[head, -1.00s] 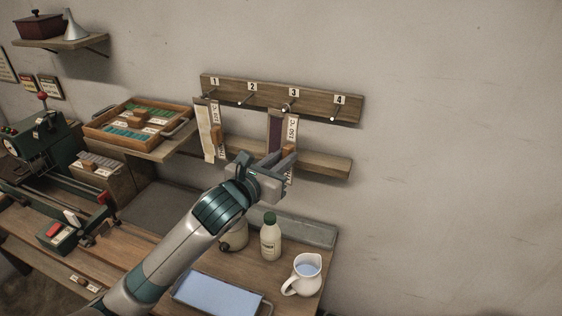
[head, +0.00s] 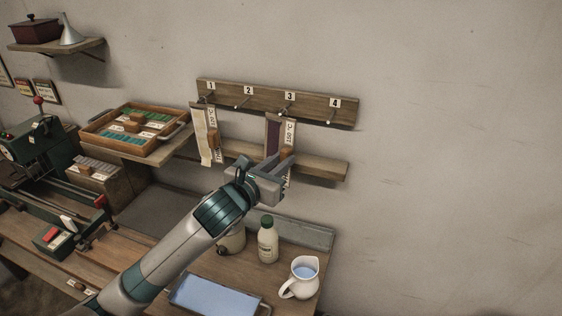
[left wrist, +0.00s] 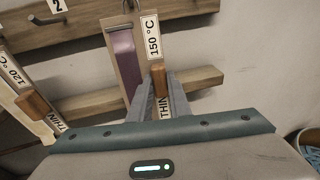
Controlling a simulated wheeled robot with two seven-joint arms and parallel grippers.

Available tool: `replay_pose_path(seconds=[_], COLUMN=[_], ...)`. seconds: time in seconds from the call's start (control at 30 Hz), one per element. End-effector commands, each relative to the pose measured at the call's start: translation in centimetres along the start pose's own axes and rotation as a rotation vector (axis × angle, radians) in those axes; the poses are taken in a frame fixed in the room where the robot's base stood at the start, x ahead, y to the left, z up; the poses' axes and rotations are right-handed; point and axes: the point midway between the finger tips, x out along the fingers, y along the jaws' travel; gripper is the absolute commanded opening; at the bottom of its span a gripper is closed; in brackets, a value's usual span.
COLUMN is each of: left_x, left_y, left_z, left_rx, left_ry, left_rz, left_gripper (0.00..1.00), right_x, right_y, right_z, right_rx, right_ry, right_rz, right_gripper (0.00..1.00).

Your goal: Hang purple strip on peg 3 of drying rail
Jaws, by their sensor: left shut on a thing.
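The purple strip (head: 273,135) hangs on a card labelled 150 °C, below peg 3 (head: 284,111) of the drying rail (head: 316,106). The card's top edge is at the peg; I cannot tell whether the peg passes through it. The left wrist view shows the purple strip (left wrist: 123,58) and the wooden block (left wrist: 158,77) between the fingers (left wrist: 160,97). A pale strip (head: 202,137) labelled 120 °C hangs at peg 1. My right gripper is out of view.
Pegs 2 and 4 (head: 331,121) are bare. A lower wooden bar (head: 325,170) runs below the rail. A bottle (head: 267,243), a jug (head: 302,276) and a blue tray (head: 212,297) stand on the bench. A sample tray (head: 178,135) is at left.

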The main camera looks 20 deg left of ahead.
Motion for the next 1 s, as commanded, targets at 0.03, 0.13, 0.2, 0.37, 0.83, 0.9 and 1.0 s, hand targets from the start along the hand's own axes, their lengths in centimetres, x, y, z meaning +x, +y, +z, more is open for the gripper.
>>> replay_pose_path(seconds=[0.03, 0.13, 0.2, 0.37, 0.83, 0.9, 1.0], left_x=[0.0, 0.0, 0.0, 0.0, -2.2, -3.2, -4.9], left_y=[0.0, 0.0, 0.0, 0.0, 0.0, 0.0, 0.0], left_z=[0.1, 0.1, 0.0, 0.0, -0.1, -0.2, -0.2], left_rx=[0.0, 0.0, 0.0, 0.0, 0.003, 0.003, 0.004], left_ry=[-0.001, -0.001, -0.001, -0.001, -0.001, -0.001, -0.001], left_rz=[0.0, 0.0, 0.0, 0.0, 0.0, -0.001, -0.001], left_gripper=[0.01, 0.29, 0.39, 0.39, 0.39, 0.39, 0.39], right_x=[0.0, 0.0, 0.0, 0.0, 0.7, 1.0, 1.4], right_y=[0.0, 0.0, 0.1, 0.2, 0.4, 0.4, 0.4], right_z=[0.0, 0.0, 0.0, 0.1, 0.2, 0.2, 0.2], right_rx=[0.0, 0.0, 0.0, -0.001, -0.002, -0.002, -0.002], right_ry=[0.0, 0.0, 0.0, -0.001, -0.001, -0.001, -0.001], right_rz=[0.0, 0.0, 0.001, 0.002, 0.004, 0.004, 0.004], right_gripper=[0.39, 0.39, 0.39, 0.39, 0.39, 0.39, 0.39])
